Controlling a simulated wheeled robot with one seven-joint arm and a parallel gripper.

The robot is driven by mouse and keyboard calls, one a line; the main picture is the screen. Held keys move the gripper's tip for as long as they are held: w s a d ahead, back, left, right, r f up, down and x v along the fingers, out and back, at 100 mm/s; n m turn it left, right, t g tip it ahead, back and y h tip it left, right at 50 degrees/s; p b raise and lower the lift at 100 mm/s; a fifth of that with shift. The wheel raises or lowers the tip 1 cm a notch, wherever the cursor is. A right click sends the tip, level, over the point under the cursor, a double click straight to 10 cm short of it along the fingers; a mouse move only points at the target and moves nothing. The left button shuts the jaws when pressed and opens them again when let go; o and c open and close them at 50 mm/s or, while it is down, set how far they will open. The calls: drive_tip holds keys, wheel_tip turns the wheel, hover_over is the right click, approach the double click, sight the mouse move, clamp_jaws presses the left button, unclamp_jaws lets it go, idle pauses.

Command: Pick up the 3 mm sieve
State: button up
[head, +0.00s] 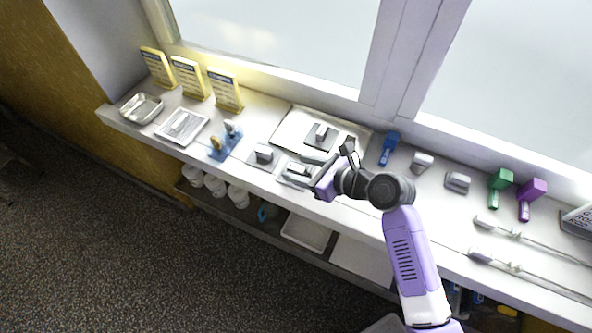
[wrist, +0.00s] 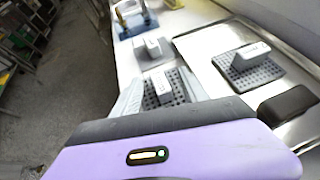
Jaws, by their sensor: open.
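A perforated grey sieve plate with a pale block handle (wrist: 163,84) lies on the bench between the two fingers of my gripper (wrist: 160,92) in the wrist view. The fingers are open, one on each side of it, with no clear contact. In the head view my gripper (head: 303,171) is low over the bench's front edge, around this sieve (head: 297,170). Another perforated plate with a block (wrist: 248,60) sits on a metal tray (wrist: 212,62). A further block on a plate (wrist: 147,49) stands beyond. Size marks are too small to read, so I cannot tell which is 3 mm.
The tray (head: 284,138) lies behind my gripper. A blue stand (head: 223,143), a smaller tray (head: 165,130) and yellow cards (head: 225,92) are left. Blue, green (head: 499,184) and purple (head: 531,192) tools and long rods are right. The window wall bounds the back.

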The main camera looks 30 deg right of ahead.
clamp_jaws()
drive_tip(key=shift+r, duration=0.1)
idle(0.3)
